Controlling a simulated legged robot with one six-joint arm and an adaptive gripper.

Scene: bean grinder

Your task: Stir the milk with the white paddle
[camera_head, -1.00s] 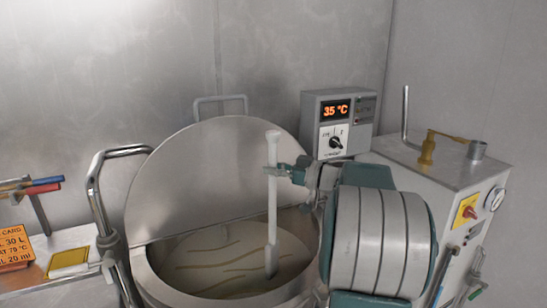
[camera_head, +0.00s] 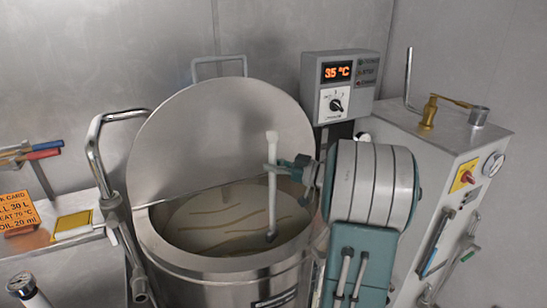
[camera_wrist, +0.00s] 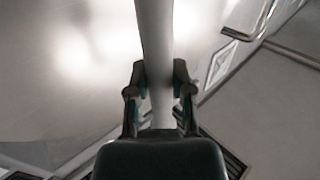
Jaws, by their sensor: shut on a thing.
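The white paddle (camera_head: 272,195) stands nearly upright, with its lower end at the milk (camera_head: 225,222) in the steel vat. In the head view my gripper (camera_head: 271,168) is shut on the upper part of the paddle's shaft. The wrist view also shows the white shaft (camera_wrist: 156,60) between the two fingers (camera_wrist: 158,88). The milk is cream-coloured with several yellowish streaks on its surface. The steel vat (camera_head: 165,262) is open, its round lid (camera_head: 215,130) raised behind it. How deep the paddle reaches cannot be told.
A control box (camera_head: 340,85) reading 35 °C stands behind the vat. A grey machine (camera_head: 450,150) with a brass fitting is at the right. A bent steel pipe (camera_head: 95,170) rises at the vat's left. An orange card (camera_head: 18,212) sits on the left bench.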

